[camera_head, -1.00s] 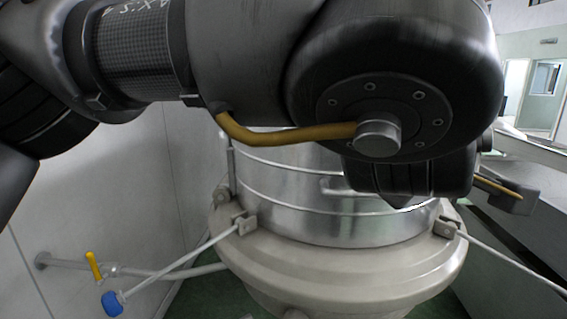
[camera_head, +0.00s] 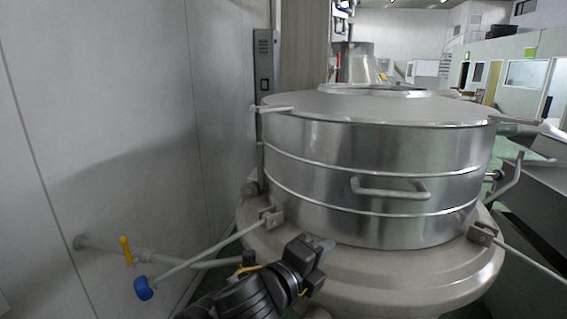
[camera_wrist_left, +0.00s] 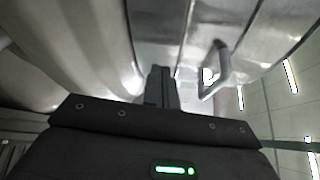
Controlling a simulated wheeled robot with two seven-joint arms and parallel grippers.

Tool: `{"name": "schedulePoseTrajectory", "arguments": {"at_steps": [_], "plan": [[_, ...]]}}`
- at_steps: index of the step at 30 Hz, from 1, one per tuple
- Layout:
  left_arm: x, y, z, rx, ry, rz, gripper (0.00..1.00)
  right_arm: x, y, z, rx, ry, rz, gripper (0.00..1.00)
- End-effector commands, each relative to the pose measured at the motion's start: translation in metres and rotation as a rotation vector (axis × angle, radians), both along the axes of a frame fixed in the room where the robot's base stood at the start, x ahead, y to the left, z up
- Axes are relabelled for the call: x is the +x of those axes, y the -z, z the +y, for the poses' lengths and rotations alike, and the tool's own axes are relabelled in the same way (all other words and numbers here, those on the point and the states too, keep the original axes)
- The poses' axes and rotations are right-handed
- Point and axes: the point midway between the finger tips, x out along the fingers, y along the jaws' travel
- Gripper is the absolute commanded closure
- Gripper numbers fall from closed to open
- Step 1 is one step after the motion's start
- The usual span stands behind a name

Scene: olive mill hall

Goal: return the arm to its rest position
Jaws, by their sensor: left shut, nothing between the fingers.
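My left gripper (camera_head: 322,247) is low in the head view, in front of the beige base of a steel drum machine. Its fingers are shut with nothing between them. In the left wrist view the closed fingers (camera_wrist_left: 161,86) point up the picture, with the drum's handle to their right. My right gripper is not in view.
The round steel drum (camera_head: 320,150) with a front handle (camera_head: 390,188) stands on a beige base (camera_head: 400,275). A grey wall (camera_head: 100,120) is at the left. A pipe with a yellow lever (camera_head: 127,250) and blue knob (camera_head: 143,288) sticks out there.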

Motion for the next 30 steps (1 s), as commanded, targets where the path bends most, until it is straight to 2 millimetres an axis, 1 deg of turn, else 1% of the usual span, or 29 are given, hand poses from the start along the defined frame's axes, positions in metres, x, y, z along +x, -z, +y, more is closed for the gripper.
{"name": "schedulePoseTrajectory", "arguments": {"at_steps": [1,2,3,4,5,6,8,9,11,12,14,15,17,18,20,21,24,28,29,30], "plan": [[0.002,0.034,0.023,-0.081,-0.071,0.146,1.0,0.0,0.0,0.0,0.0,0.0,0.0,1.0],[0.002,0.053,0.037,-0.133,-0.12,0.231,1.0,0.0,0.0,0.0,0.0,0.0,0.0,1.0],[0.0,0.079,0.056,-0.201,-0.187,0.345,1.0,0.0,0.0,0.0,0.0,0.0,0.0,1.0],[-0.003,0.099,0.071,-0.251,-0.241,0.427,1.0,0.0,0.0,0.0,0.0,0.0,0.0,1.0],[-0.007,0.118,0.085,-0.3,-0.296,0.507,1.0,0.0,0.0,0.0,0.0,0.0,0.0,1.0],[-0.014,0.144,0.104,-0.361,-0.369,0.608,1.0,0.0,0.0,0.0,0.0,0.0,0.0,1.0],[-0.03,0.182,0.132,-0.447,-0.485,0.75,1.0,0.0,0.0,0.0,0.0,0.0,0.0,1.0],[-0.043,0.206,0.15,-0.502,-0.564,0.838,1.0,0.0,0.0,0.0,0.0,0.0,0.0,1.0],[-0.066,0.24,0.176,-0.579,-0.687,0.963,1.0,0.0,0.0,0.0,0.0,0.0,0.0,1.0],[-0.083,0.26,0.193,-0.628,-0.77,1.036,1.0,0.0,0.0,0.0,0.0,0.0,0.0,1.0],[-0.109,0.286,0.216,-0.69,-0.887,1.13,1.0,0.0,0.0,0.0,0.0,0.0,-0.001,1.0],[-0.126,0.3,0.229,-0.728,-0.959,1.18,1.0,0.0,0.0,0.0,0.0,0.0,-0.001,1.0],[-0.149,0.317,0.246,-0.773,-1.057,1.243,1.0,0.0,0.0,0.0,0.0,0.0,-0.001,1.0],[-0.164,0.326,0.255,-0.799,-1.115,1.278,1.0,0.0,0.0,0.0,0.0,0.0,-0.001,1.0],[-0.184,0.338,0.269,-0.834,-1.2,1.321,1.0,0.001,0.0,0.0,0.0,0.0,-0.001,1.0],[-0.198,0.345,0.277,-0.854,-1.252,1.346,1.0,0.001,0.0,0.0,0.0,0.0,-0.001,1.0],[-0.23,0.358,0.295,-0.9,-1.378,1.397,1.0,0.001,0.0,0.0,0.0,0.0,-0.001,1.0],[-0.271,0.371,0.317,-0.951,-1.537,1.445,1.0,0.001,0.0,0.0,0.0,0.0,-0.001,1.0],[-0.28,0.373,0.321,-0.962,-1.573,1.454,1.0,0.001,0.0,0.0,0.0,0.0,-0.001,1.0],[-0.282,0.381,0.324,-0.968,-1.597,1.46,1.0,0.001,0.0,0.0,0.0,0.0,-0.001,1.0]]}}
